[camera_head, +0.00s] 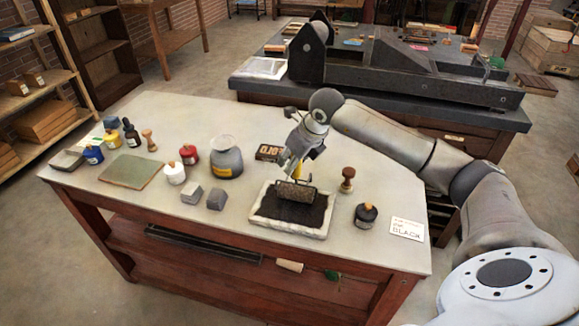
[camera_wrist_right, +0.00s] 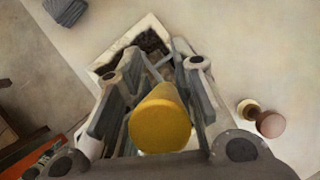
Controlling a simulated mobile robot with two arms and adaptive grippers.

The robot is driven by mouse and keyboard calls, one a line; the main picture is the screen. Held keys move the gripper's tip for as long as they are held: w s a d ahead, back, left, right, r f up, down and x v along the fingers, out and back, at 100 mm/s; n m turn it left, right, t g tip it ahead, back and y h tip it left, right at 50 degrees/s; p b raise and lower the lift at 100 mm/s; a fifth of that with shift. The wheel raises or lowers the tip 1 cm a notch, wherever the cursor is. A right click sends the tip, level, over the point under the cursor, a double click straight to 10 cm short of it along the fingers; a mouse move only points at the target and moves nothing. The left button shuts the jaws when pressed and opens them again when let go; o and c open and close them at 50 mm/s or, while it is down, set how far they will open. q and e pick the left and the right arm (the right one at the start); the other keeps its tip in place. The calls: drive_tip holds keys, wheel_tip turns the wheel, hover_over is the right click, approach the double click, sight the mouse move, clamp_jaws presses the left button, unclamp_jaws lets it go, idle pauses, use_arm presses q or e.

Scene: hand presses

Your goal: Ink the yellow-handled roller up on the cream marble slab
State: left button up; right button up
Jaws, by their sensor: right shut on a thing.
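The roller (camera_head: 296,191) has a dark cylinder and a yellow handle, and its handle end shows large in the right wrist view (camera_wrist_right: 160,124). My right gripper (camera_head: 299,160) is shut on the yellow handle from above. The roller's cylinder is over the black ink area of the cream marble slab (camera_head: 262,223); I cannot tell for sure whether it touches. The slab has a pale raised-looking rim and a dark middle, and part of it shows behind the fingers in the right wrist view (camera_wrist_right: 104,62). My left gripper is not in view.
A wooden-knobbed stamp (camera_head: 347,180) and a dark ink jar (camera_head: 366,215) stand right of the slab, near a "BLACK" card (camera_head: 407,228). Grey blocks (camera_head: 217,198), a grey pot (camera_head: 226,160) and several jars stand left. A large press (camera_head: 380,65) is behind.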

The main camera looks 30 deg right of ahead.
drive_tip(key=shift+w+d, duration=0.25)
drive_tip(key=s+a+b, duration=0.1)
drive_tip(key=s+a, duration=0.3)
drive_tip(key=a, duration=0.1)
drive_tip(key=shift+s+a, duration=0.15)
drive_tip(key=shift+s, duration=0.2)
idle(0.4)
